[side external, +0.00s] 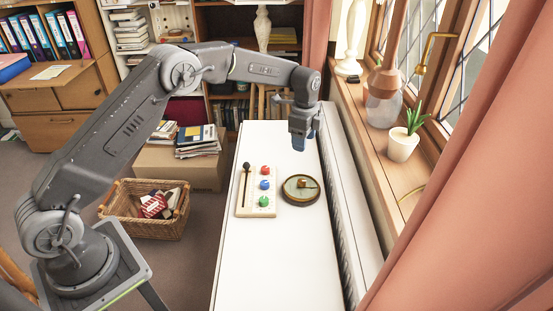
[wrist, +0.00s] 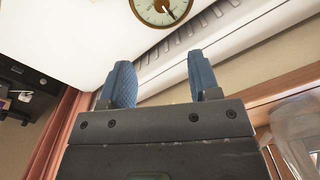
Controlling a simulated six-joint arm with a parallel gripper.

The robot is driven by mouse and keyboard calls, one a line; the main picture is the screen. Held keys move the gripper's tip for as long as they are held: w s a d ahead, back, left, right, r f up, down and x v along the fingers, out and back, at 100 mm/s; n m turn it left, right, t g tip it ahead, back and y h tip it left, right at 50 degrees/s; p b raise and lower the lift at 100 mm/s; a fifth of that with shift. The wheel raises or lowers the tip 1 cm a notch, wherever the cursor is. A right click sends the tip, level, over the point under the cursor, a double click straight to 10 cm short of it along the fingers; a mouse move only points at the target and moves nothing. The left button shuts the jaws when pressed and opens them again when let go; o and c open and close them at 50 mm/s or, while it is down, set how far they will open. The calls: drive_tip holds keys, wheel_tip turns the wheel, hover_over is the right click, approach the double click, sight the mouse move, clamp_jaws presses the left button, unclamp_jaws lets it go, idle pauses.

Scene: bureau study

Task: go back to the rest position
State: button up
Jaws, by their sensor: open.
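My gripper (side external: 304,142) hangs above the white surface (side external: 262,262), fingers downward, clear of the things on it. In the wrist view my gripper (wrist: 162,78) shows two blue fingers spread apart with nothing between them. A round thing with a brown rim (wrist: 163,10), probably this dish, is cut off at the wrist view's top edge.
A pale board (side external: 244,208) with red, blue and green knobs and a dark-headed stick lies left of the dish. On the windowsill stand a glass vase (side external: 384,100) and a potted plant (side external: 402,145). A wicker basket (side external: 140,222) and a box with books stand on the floor.

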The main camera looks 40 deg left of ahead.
drive_tip(key=s+r+n+t, duration=0.3)
drive_tip(key=s+r+n, duration=0.4)
drive_tip(key=s+r, duration=1.15)
drive_tip(key=s+n+t, duration=0.2)
drive_tip(key=s+n, duration=0.5)
drive_tip(key=s, duration=1.2)
drive_tip(key=shift+s+d+n, duration=0.3)
drive_tip(key=shift+s+n, duration=0.05)
drive_tip(key=shift+n, duration=0.05)
